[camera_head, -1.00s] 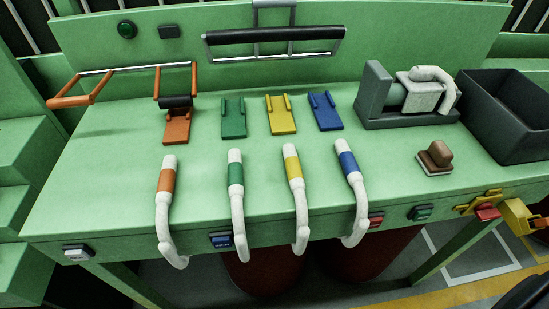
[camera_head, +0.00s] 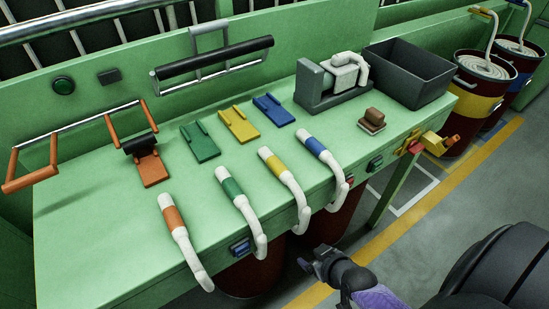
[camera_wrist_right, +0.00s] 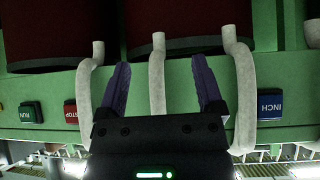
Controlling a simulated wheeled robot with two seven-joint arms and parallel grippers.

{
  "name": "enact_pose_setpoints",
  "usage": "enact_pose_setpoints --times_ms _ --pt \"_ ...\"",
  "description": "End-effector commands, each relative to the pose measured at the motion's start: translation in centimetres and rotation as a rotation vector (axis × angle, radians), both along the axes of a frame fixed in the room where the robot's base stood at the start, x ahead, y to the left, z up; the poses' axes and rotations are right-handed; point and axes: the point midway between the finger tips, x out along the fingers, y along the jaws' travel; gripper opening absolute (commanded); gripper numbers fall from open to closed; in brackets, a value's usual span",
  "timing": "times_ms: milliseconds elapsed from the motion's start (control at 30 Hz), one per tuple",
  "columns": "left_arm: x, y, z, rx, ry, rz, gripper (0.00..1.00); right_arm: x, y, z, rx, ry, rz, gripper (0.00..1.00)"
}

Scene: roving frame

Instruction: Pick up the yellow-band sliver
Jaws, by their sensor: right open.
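The yellow-band sliver (camera_head: 276,165) is a white rope with a yellow band. It lies on the green table and bends down over the front edge. My right gripper (camera_head: 306,262) is in front of and below that edge, near the sliver's hanging end. In the right wrist view my open gripper (camera_wrist_right: 160,62) has a purple finger on each side of the middle white rope (camera_wrist_right: 157,85), which appears to be the yellow-band sliver; its band is hidden there. I cannot tell whether the fingertips reach around it. My left gripper is not in view.
Orange-band (camera_head: 173,217), green-band (camera_head: 231,187) and blue-band (camera_head: 315,147) slivers also hang over the edge, green and blue close beside the yellow one. Buttons line the table front, including a blue one (camera_head: 240,247). A grey bin (camera_head: 410,85) stands at the back right.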

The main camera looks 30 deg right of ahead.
Motion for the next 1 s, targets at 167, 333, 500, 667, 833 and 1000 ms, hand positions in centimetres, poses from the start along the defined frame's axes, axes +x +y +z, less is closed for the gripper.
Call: enact_pose_setpoints --times_ms 167,333,500,667,833,1000 --pt "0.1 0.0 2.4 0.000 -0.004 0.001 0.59 4.5 -1.0 10.0 0.018 -0.222 0.017 0.85" --pt "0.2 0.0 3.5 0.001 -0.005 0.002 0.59 6.7 -1.0 17.2 0.030 -0.381 0.051 0.85" --pt "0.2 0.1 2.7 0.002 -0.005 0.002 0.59 9.6 -0.7 16.8 0.033 -0.406 0.056 0.85" --pt "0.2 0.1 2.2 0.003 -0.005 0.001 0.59 11.9 -0.6 15.9 0.034 -0.404 0.056 0.85" --pt "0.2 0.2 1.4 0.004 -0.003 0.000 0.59 15.3 -0.4 15.0 0.034 -0.402 0.056 0.85" --pt "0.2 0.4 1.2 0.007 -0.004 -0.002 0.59 16.4 -0.3 14.6 0.032 -0.400 0.057 0.85"
